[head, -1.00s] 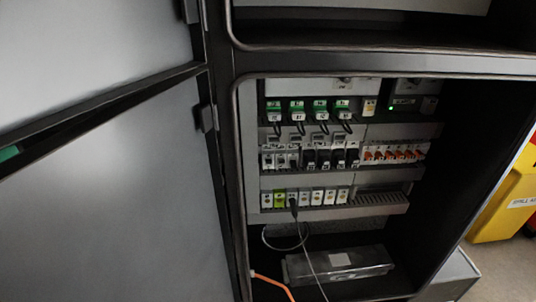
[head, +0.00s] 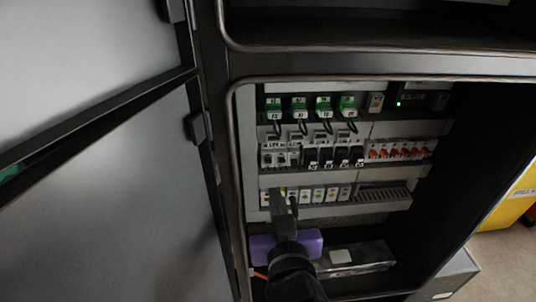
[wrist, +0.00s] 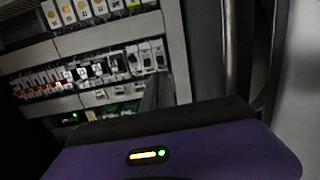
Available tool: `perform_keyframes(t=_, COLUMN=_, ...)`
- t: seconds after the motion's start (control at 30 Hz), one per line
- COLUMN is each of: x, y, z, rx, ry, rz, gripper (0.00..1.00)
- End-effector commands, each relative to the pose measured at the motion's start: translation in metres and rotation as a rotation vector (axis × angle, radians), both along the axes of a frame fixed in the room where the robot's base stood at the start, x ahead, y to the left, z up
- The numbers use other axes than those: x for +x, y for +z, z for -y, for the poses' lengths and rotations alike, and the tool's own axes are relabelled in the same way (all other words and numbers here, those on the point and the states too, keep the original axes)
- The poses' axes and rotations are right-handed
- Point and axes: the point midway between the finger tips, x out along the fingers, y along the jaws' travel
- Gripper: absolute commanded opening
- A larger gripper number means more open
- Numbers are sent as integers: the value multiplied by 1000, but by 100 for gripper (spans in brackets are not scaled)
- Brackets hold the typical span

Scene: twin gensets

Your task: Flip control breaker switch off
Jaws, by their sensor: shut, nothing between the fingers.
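The open cabinet holds a middle row of breakers (head: 312,156), white at the left and black further right. Breakers with orange levers (head: 399,151) sit at the right of that row. I cannot tell which one is the control breaker. My gripper (head: 279,194) is shut and empty, with a purple body, in front of the left part of the lower row (head: 318,195). It hides some of that row. In the wrist view, which looks upside down, the dark fingers (wrist: 150,97) show near white breakers (wrist: 146,57); contact cannot be told.
Green-topped modules (head: 323,106) with looped black wires fill the top row. A green light shows on a dark unit (head: 412,101) at upper right. A clear-topped box (head: 352,259) lies on the cabinet floor. The open door (head: 115,190) stands at the left.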

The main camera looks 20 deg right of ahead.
Motion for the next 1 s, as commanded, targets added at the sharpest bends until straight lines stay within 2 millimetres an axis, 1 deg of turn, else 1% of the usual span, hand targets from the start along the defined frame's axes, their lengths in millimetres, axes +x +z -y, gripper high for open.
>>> perform_keyframes(t=0.03, x=4, y=8, z=-1, rx=6, ry=-11, rz=10, gripper=0)
perform_keyframes(t=0.07, x=5, y=11, z=0, rx=9, ry=-17, rz=15, gripper=0)
perform_keyframes(t=0.2, x=9, y=19, z=1, rx=17, ry=-36, rz=23, gripper=0)
perform_keyframes(t=0.53, x=9, y=19, z=1, rx=17, ry=-39, rz=23, gripper=0)
perform_keyframes(t=0.63, x=12, y=19, z=3, rx=17, ry=-40, rz=23, gripper=0)
perform_keyframes(t=0.77, x=26, y=19, z=7, rx=16, ry=-40, rz=24, gripper=0)
perform_keyframes(t=1.0, x=66, y=15, z=20, rx=15, ry=-40, rz=24, gripper=0)
